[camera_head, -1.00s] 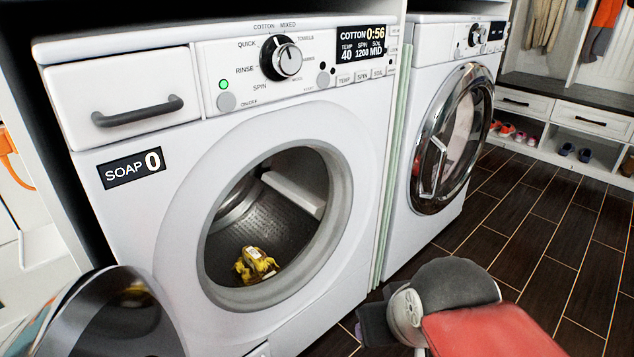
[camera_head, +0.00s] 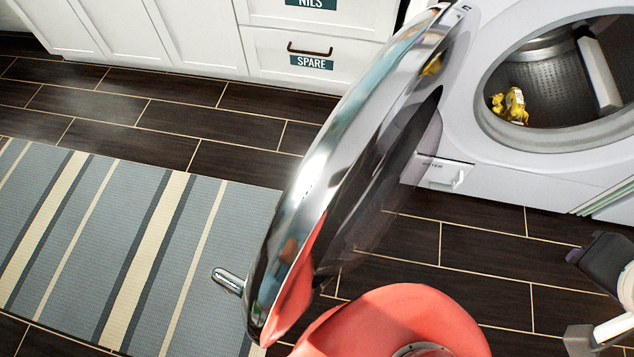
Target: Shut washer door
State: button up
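The washer door (camera_head: 345,165) is round, with a shiny chrome rim and dark glass. It stands wide open, seen nearly edge-on, swung out from the left side of the white washer (camera_head: 470,160). A small metal handle (camera_head: 228,281) sticks out at its near edge. The round drum opening (camera_head: 565,75) is uncovered, with a yellow item (camera_head: 510,105) inside. Dark and pale parts of my arm show at the right edge, apart from the door.
A striped rug (camera_head: 110,250) lies left of the door on the dark tile floor (camera_head: 440,270). White cabinets with drawers (camera_head: 315,65) stand behind the door. Coral parts of my own body fill the bottom middle, close below the door's lower edge.

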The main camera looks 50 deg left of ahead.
aim_at(392, 106)
jog(key=z, duration=0.4)
jog(key=k+z, duration=0.1)
jog(key=z, duration=0.65)
jog(key=k+l+z, duration=0.1)
jog(key=z, duration=5.4)
jog(key=i+l+z, duration=0.1)
jog(key=z, duration=0.35)
jog(key=i+z, duration=0.2)
jog(key=z, duration=0.25)
jog(key=i+z, duration=0.15)
jog(key=z, duration=0.35)
jog(key=i+j+z, duration=0.15)
jog(key=z, duration=0.3)
jog(key=i+z, duration=0.4)
jog(key=i+j+z, duration=0.15)
jog(key=i+z, duration=0.25)
jog(key=i+j+z, duration=0.2)
jog(key=z, duration=2.65)
jog(key=k+j+z, duration=0.15)
jog(key=j+z, duration=0.15)
jog(key=k+j+z, duration=0.15)
jog(key=j+z, duration=0.15)
jog(key=j, duration=0.15)
